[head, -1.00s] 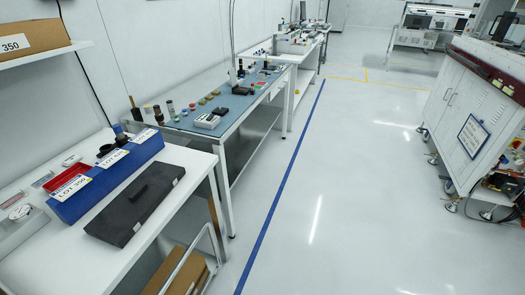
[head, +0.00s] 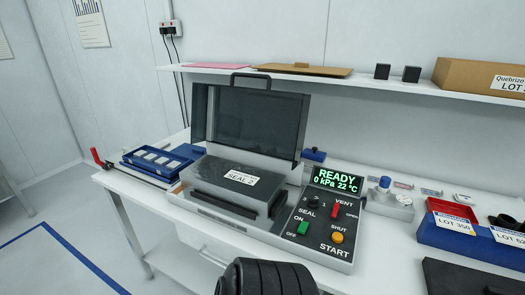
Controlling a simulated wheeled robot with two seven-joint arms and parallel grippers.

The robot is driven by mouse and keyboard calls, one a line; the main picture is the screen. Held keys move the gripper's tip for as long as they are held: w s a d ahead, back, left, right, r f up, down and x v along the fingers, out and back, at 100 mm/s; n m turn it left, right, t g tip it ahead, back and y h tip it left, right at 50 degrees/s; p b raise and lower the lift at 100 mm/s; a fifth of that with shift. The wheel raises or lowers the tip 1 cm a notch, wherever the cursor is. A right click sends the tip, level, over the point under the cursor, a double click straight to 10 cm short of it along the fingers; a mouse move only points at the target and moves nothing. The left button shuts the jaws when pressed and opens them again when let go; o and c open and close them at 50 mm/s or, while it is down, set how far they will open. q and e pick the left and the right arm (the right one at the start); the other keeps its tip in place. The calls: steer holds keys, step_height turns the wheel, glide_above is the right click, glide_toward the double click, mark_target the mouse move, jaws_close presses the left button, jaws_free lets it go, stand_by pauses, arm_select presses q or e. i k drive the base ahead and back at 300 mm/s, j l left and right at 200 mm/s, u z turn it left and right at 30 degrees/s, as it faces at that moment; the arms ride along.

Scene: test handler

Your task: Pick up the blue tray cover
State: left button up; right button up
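A blue tray (head: 150,163) lies on the white table at the left, beside the sealing machine. It holds several pale square pieces in a row. A flat blue piece that looks like its cover (head: 188,151) sits at the tray's back right, partly hidden by the machine; I cannot tell whether it rests on the tray or beside it. Neither of my grippers shows in the head view.
The sealing machine (head: 230,192) stands with its dark lid (head: 250,118) raised; its display reads READY. A red-handled tool (head: 97,157) lies at the table's left end. Blue bins (head: 470,240) and a black case (head: 465,280) are at right. A shelf (head: 350,84) hangs above.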

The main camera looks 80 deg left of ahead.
mark_target(195, 152)
steer(key=u, duration=3.35)
steer(key=i+j+u, duration=0.8)
steer(key=i+j, duration=0.15)
steer(key=i+j+u, duration=0.25)
steer(key=i+u, duration=0.15)
steer(key=i, duration=0.15)
steer(key=i+u, duration=0.35)
steer(key=i, duration=1.35)
steer(key=i+z, duration=0.45)
steer(key=i+j+z, duration=0.1)
steer(key=z, duration=0.35)
steer(key=i+j+z, duration=0.3)
steer(key=z, duration=0.15)
steer(key=i, duration=0.1)
